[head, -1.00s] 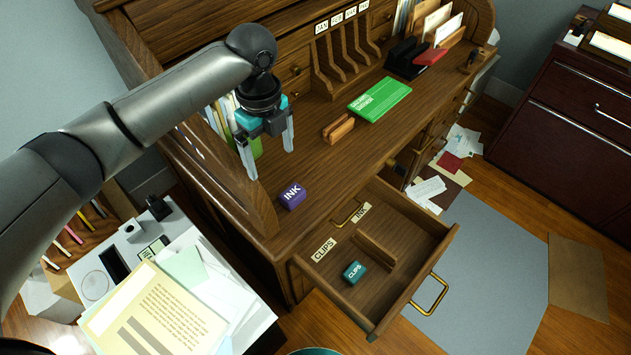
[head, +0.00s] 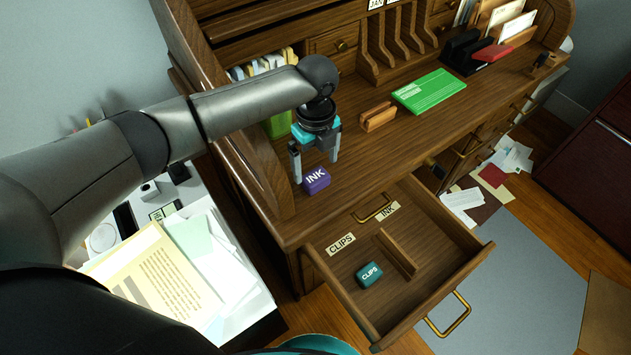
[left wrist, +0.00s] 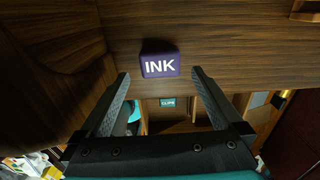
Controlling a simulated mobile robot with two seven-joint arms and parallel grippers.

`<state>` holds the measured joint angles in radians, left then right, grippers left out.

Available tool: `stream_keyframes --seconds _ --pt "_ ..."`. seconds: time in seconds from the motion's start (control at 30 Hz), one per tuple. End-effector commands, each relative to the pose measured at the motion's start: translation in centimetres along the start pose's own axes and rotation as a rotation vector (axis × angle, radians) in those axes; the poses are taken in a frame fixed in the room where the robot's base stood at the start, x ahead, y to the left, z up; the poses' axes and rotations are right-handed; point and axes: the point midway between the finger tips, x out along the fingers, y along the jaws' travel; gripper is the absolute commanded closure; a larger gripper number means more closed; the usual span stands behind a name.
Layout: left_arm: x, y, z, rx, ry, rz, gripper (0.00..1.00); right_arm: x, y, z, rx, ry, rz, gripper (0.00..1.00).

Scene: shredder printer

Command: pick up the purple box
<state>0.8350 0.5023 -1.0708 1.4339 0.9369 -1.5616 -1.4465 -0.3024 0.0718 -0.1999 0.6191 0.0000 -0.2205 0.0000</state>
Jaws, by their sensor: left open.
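The purple box (head: 315,180), marked INK, sits on the desktop near its front left edge. My left gripper (head: 316,170) is open, its fingers pointing down around or just above the box in the head view. In the left wrist view the purple box (left wrist: 160,65) lies ahead of the open fingertips (left wrist: 160,78), centred between them and not visibly held. My right gripper is in neither view.
Below the desktop an open drawer (head: 460,268) has a divider, CLIPS and INK labels, and a teal CLIPS box (head: 369,275). A wooden holder (head: 378,117) and a green booklet (head: 428,91) lie right of the gripper. The desk's side panel (head: 250,165) stands close left.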

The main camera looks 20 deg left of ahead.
Motion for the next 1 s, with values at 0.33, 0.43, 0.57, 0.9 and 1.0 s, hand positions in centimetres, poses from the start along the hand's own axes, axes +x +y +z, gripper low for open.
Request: stream_keyframes --seconds 0.33,0.43,0.57,0.9,1.0 --pt "3.6 0.0 0.1 -0.001 0.000 0.003 0.00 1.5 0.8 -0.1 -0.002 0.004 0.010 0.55" --pt "5.0 0.1 0.1 0.000 0.000 0.003 0.00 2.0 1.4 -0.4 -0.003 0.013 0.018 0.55" --pt "5.5 0.0 0.1 0.001 -0.001 0.001 0.00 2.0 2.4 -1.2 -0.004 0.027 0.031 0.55" --pt "5.3 0.0 0.1 0.000 -0.001 0.000 0.22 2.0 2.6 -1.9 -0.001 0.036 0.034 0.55" --pt "5.3 0.0 0.1 0.000 -0.001 0.000 0.34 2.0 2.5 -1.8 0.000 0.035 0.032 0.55"
